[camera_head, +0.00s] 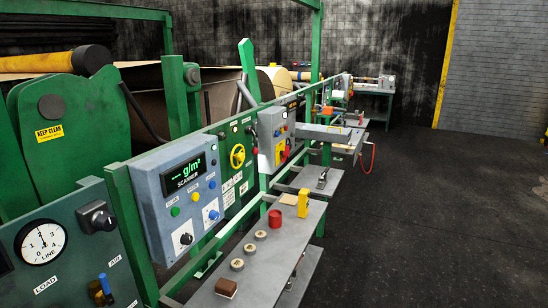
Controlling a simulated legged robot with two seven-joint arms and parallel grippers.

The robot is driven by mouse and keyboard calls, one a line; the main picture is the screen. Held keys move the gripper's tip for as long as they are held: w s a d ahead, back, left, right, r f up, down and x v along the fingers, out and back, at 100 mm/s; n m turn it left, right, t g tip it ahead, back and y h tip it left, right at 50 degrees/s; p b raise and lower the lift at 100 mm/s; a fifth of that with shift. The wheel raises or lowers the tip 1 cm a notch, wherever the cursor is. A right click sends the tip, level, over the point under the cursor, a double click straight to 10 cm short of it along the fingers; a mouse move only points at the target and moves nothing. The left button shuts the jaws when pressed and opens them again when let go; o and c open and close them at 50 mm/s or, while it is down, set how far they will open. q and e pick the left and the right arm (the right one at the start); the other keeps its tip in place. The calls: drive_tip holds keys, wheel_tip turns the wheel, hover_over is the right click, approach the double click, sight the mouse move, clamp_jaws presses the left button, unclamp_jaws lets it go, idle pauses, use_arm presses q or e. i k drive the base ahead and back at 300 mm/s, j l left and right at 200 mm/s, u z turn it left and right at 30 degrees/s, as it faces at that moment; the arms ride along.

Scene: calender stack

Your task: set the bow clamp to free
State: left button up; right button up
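I cannot tell which control is the bow clamp; no legible label names it. A green panel with a yellow handwheel (237,156) and small labels stands in the middle of the machine. A grey box (272,135) with a red-and-yellow control (281,153) is just beyond it. At the lower left, the LOAD/LINE panel (70,262) carries a dial (41,242), a black knob (98,216) and a blue-handled lever (106,287). Neither of my grippers is in view.
The grey SCANNER box (182,192) juts from the green frame. A grey shelf (262,262) below holds a red cup-like item (275,218), a yellow block (303,203), several round pieces and a brown block (226,287). The dark floor (430,220) at right is clear.

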sight(255, 152)
drive_tip(key=i+l+u, duration=0.25)
drive_tip(key=i, duration=0.2)
drive_tip(key=i+l+u, duration=0.2)
drive_tip(key=u, duration=0.3)
drive_tip(key=i+l+u, duration=0.2)
drive_tip(key=l+u, duration=0.25)
drive_tip(key=j, duration=0.1)
